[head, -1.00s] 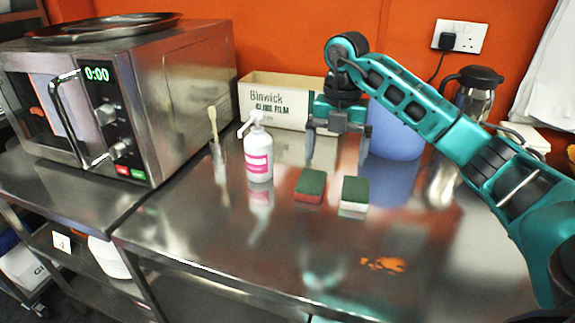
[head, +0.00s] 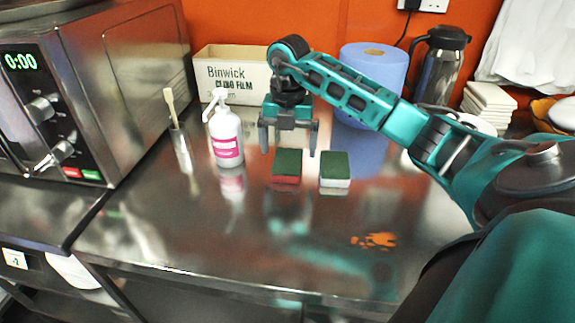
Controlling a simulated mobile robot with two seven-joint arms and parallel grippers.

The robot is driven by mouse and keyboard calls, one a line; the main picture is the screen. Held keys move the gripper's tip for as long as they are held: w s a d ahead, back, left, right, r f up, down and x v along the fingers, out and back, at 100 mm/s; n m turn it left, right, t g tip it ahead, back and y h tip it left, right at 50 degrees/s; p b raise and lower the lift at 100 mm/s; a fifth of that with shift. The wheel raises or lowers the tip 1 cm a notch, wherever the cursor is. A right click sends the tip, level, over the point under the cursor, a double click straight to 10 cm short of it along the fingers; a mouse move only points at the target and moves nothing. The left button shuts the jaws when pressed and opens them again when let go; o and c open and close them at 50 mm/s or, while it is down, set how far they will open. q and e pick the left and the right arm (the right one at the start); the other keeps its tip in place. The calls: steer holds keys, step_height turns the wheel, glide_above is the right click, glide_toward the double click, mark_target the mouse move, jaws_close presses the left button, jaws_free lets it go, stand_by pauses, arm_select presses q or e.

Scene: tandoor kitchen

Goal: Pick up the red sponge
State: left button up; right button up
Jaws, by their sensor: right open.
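The red sponge (head: 286,180) lies on the steel counter, its dark green scouring side up and its red side facing me. A second sponge (head: 335,183), green on top with a white body, lies just to its right with a small gap. My right gripper (head: 288,150) points down with its two fingers spread and empty. It is above and behind the red sponge, and I see no contact between them. My left gripper is not in view.
A white pump bottle (head: 225,140) and a small container with a brush (head: 181,150) stand left of the sponges. Behind are a cling film box (head: 230,75), a blue paper roll (head: 372,68) and a flask (head: 440,65). A microwave (head: 110,95) stands left. An orange spill (head: 374,240) marks the otherwise clear counter front.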

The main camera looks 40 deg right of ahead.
mark_target(287, 161)
step_height(287, 161, down, 5)
steer(key=shift+w+r, duration=0.1)
steer(key=shift+w, duration=0.05)
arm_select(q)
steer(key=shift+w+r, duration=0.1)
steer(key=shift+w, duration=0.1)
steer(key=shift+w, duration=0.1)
arm_select(e)
steer(key=shift+c, duration=0.8)
steer(key=c, duration=0.9)
steer(key=shift+c, duration=0.2)
